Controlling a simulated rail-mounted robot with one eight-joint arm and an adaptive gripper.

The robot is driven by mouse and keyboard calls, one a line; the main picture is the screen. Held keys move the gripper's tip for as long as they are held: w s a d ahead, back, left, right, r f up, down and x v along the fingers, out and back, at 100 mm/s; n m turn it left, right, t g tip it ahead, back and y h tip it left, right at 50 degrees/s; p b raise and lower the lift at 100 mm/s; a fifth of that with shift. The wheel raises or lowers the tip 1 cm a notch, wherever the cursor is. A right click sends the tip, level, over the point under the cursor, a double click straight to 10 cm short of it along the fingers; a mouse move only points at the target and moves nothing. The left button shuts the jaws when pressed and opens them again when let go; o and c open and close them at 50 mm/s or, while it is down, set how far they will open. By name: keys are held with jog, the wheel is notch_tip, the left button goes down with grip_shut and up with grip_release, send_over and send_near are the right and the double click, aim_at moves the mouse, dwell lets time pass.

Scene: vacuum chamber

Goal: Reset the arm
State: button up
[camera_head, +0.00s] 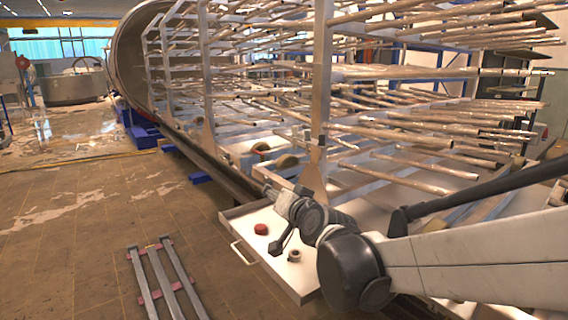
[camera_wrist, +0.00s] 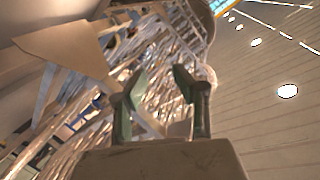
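My arm (camera_head: 455,262) reaches in from the right in the head view. Its jointed wrist part (camera_head: 312,218) is over a white tray beside the rack. In the wrist view my gripper (camera_wrist: 160,80) has its two greenish fingers apart, with nothing between them. The fingers point toward the rack's rods and the bright hall roof. In the head view the fingertips are too small and cluttered to make out clearly.
The white tray (camera_head: 262,258) holds a red round piece (camera_head: 261,229) and a small ring-like piece (camera_head: 294,256). A tall rack of metal rods (camera_head: 430,130) fills the right. A metal frame (camera_head: 160,280) lies on the floor at left, where the tiles are otherwise open.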

jog(key=s+d+f+n+g+h, duration=0.1)
jog(key=s+d+f+g+h, duration=0.2)
jog(key=s+d, duration=0.55)
jog(key=s+d+f+g+h, duration=0.15)
jog(key=s+d+f, duration=0.35)
jog(key=s, duration=0.7)
jog(key=s+d+f+n+g+h, duration=0.1)
jog(key=s+d+f+g+h, duration=0.15)
jog(key=s+d, duration=0.65)
notch_tip(320, 180, up, 18)
jog(key=p, duration=1.8)
jog(key=shift+s+a+y, duration=0.2)
jog(key=shift+a+y, duration=0.2)
